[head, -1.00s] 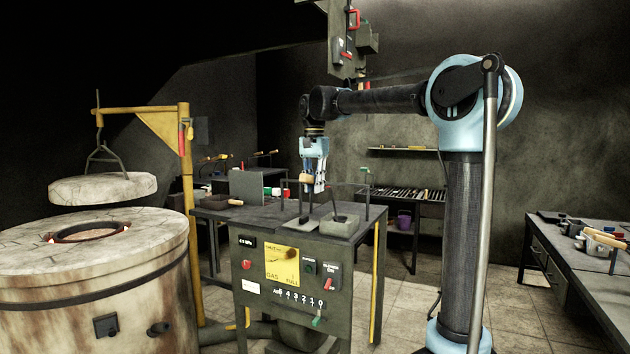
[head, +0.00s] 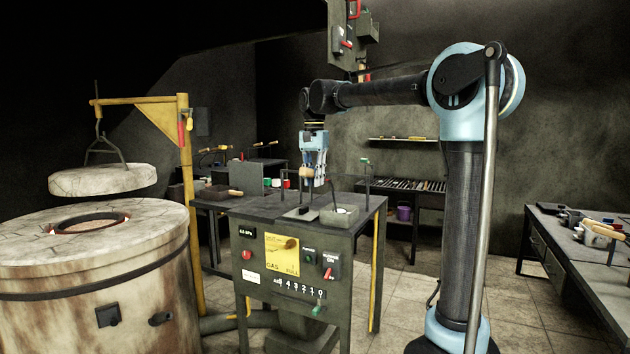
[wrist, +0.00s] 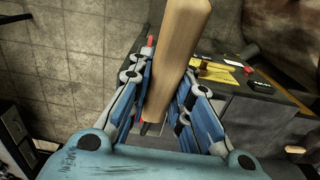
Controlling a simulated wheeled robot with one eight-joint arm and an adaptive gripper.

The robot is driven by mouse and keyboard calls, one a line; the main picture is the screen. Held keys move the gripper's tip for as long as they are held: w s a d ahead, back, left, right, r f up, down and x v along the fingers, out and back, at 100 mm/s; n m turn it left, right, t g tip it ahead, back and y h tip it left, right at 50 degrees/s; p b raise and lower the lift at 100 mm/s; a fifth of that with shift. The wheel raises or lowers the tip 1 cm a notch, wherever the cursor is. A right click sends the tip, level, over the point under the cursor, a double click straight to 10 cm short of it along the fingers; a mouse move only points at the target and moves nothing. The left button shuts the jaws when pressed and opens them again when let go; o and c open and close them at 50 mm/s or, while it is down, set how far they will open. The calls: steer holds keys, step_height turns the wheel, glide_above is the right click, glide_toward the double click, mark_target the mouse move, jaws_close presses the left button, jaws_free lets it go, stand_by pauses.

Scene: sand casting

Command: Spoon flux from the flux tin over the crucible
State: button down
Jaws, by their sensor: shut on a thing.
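My gripper (head: 313,172) is shut on the wooden handle (wrist: 180,50) of the spoon, above the console top. The pale handle also shows between my fingers in the head view (head: 306,173). A thin dark shaft (head: 333,197) stands by the gripper, its lower end near the tin; I cannot tell whether the spoon bowl is inside it. The squarish grey flux tin (head: 341,215), with pale contents, sits on the console top, just right of and below my gripper. The crucible is not clearly seen; the round furnace opening (head: 62,222) is dark-rimmed at the left.
The furnace lid (head: 102,180) hangs from a yellow post (head: 187,200) above the furnace. Thin upright rods rise from the console (head: 255,215). A bench with tools (head: 580,240) is at the right.

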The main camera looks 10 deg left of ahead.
steer(key=shift+r, duration=0.1)
stand_by(0.3)
steer(key=shift+r, duration=4.95)
